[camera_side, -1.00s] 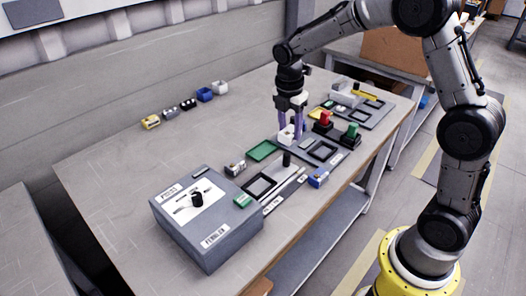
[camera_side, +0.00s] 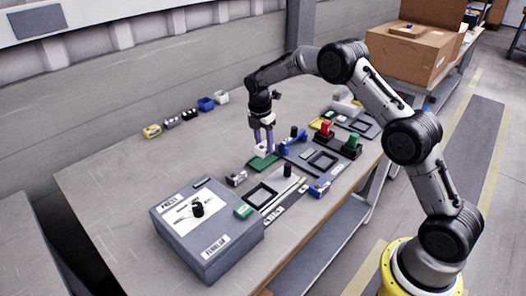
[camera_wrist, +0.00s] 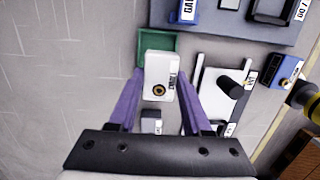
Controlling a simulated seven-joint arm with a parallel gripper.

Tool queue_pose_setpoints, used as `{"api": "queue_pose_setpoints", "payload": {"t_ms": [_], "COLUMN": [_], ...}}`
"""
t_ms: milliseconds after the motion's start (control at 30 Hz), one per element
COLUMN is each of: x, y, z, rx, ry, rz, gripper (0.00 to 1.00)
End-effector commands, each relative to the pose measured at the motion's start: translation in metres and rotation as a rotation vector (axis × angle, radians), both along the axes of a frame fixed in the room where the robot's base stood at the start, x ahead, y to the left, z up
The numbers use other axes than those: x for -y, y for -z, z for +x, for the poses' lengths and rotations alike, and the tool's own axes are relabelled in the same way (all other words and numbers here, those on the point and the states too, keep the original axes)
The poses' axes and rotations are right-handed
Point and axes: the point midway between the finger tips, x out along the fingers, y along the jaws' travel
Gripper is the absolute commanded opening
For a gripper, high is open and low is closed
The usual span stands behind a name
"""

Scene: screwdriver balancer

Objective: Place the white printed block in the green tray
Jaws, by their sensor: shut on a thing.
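The white printed block (camera_side: 263,149) is between the purple fingers of my gripper (camera_side: 263,146). The fingers are shut on its sides. In the wrist view the block (camera_wrist: 160,70) shows black print on its right edge and a dark round hole with a brass-coloured ring. The green tray (camera_side: 258,165) lies flat on the bench just under the block. In the wrist view the green tray (camera_wrist: 172,41) shows beyond the block, which covers its near part. I cannot tell whether the block touches the tray.
A blue fixture (camera_side: 293,140) stands right of the tray on a grey plate. A small grey-white block (camera_side: 237,178) sits in front. A grey control box (camera_side: 207,235) stands at the front left. The bench left of the tray is clear, with several small blocks farther back.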

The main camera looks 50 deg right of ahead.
Motion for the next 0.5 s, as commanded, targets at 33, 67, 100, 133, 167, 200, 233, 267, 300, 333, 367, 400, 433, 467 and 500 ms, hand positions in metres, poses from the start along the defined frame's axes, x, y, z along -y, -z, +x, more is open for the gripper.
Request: {"api": "queue_pose_setpoints", "payload": {"t_ms": [33,67,100,133,167,200,233,267,300,333,367,400,433,467,500], "x": [0.0,0.001,0.001,0.001,0.001,0.001,0.001,0.001,0.001,0.001,0.001,0.001,0.001,0.001,0.001], "y": [0.001,0.002,0.005,0.007,0.01,0.015,0.02,0.025,0.031,0.034,0.036,0.037,0.038,0.038,0.037], "z": [0.002,0.002,0.004,0.005,0.007,0.006,0.006,0.005,0.005,0.006,0.006,0.006,0.006,0.006,0.006], "rx": [0.001,0.001,0.0,0.0,0.0,-0.002,-0.002,-0.003,-0.003,-0.001,0.0,0.0,0.001,0.001,0.001], "ry": [0.0,0.0,0.0,0.0,0.0,0.0,0.0,-0.001,-0.001,-0.001,-0.001,-0.001,-0.001,-0.001,0.0], "rz": [0.0,0.0,0.0,0.0,0.0,0.0,0.0,0.0,0.0,0.0,0.0,0.0,-0.001,-0.001,-0.001], "gripper": [0.0,0.0,0.0,0.0,0.0,0.0,0.0,0.0,0.0,0.0,0.0,0.0,0.0,0.0,0.0]}}
